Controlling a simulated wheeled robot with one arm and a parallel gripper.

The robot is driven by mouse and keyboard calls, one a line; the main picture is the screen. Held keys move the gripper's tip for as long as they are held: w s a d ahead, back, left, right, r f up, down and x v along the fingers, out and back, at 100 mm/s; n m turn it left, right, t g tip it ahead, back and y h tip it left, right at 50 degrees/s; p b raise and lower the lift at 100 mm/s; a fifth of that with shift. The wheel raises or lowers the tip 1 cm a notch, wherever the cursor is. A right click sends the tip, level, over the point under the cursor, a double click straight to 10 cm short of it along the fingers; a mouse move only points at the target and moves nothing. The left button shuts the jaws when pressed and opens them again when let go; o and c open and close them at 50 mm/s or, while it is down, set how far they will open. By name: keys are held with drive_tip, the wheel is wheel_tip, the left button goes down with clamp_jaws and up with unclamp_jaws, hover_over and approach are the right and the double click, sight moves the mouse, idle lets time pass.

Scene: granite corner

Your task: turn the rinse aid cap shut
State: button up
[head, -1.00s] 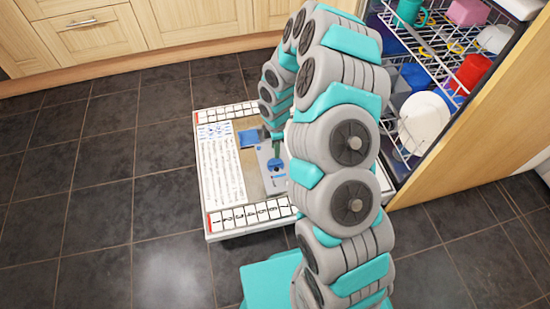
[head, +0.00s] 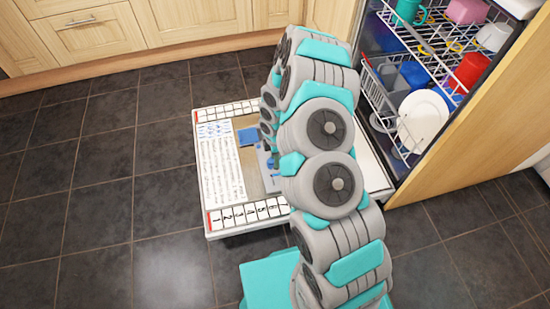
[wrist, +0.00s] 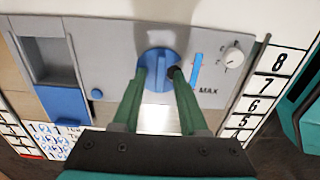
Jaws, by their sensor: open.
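The blue round rinse aid cap (wrist: 157,57) sits in the grey dispenser panel (wrist: 110,55), with its raised grip ridge running roughly up and down in the wrist view. My gripper (wrist: 158,73) is open, with one green fingertip at the left side of the cap and the other at its right side. Whether the fingertips touch the cap cannot be told. The fingers cover the cap's lower edges. In the head view my arm hides the gripper and much of the dispenser on the lowered dishwasher door (head: 222,182).
A small white dial (wrist: 232,57) and a blue bar by the MAX mark lie right of the cap. A blue flap (wrist: 63,104) and a small blue button lie left. The loaded racks (head: 405,100) stand at the right. Dark floor tiles (head: 100,200) left are clear.

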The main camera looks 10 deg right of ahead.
clamp_jaws()
idle(0.3)
idle(0.3)
